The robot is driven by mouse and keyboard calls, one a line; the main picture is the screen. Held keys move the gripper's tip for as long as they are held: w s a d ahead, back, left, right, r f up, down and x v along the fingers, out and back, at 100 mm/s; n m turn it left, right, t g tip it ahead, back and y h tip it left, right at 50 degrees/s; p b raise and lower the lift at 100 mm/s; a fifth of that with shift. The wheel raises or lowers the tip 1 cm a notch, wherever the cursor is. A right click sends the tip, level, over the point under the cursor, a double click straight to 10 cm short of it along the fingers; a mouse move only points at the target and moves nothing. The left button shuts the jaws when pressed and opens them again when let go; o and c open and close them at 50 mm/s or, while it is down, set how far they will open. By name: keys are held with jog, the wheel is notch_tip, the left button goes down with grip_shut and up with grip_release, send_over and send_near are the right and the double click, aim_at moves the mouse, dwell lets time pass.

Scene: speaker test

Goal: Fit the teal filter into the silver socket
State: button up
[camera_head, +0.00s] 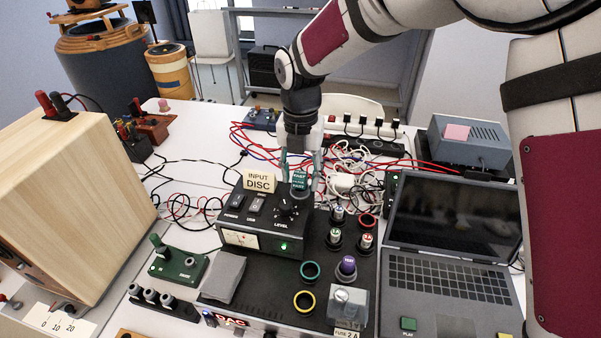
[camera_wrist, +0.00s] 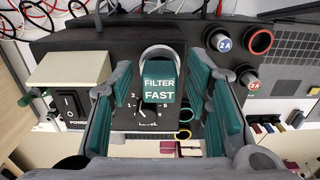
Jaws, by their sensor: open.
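The teal filter (camera_wrist: 159,85), marked FILTER FAST, stands at the rear of the black box with the LEVEL knob. It also shows in the head view (camera_head: 299,181). The silver socket (camera_wrist: 157,50) shows as a pale ring around the far side of the filter; how deep the filter sits in it cannot be told. My gripper (camera_wrist: 165,100) is open, its teal-padded fingers on either side of the filter with gaps. In the head view, my gripper (camera_head: 300,166) points down at the filter.
An INPUT DISC card (camera_head: 259,182) stands left of the filter. The LEVEL knob (camera_head: 287,206) is close in front. Tangled cables (camera_head: 345,165) lie behind and right. A laptop (camera_head: 450,225) is at the right and a wooden cabinet (camera_head: 70,195) at the left.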

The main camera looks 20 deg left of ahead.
aim_at(303, 173)
notch_tip(303, 173, up, 13)
jog(key=b, duration=0.1)
jog(key=shift+f, duration=0.2)
jog(key=s+d+r+m+t, duration=0.1)
jog(key=s+d+r+m, duration=0.25)
jog(key=d+m, duration=0.55)
jog(key=s+d+r+m+t, duration=0.1)
jog(key=s+d+r+m, duration=0.25)
jog(key=d+m, duration=0.55)
jog(key=s+d+f+m+t, duration=0.1)
jog(key=s+d+f+m, duration=0.1)
jog(key=s+d+m, duration=0.5)
jog(key=s+d+f+m+t, duration=0.1)
jog(key=s+d+f+m, duration=0.1)
jog(key=s+d+m, duration=0.6)
jog(key=m, duration=0.3)
jog(key=shift+d+m+t, duration=0.25)
jog(key=shift+m+t, duration=0.05)
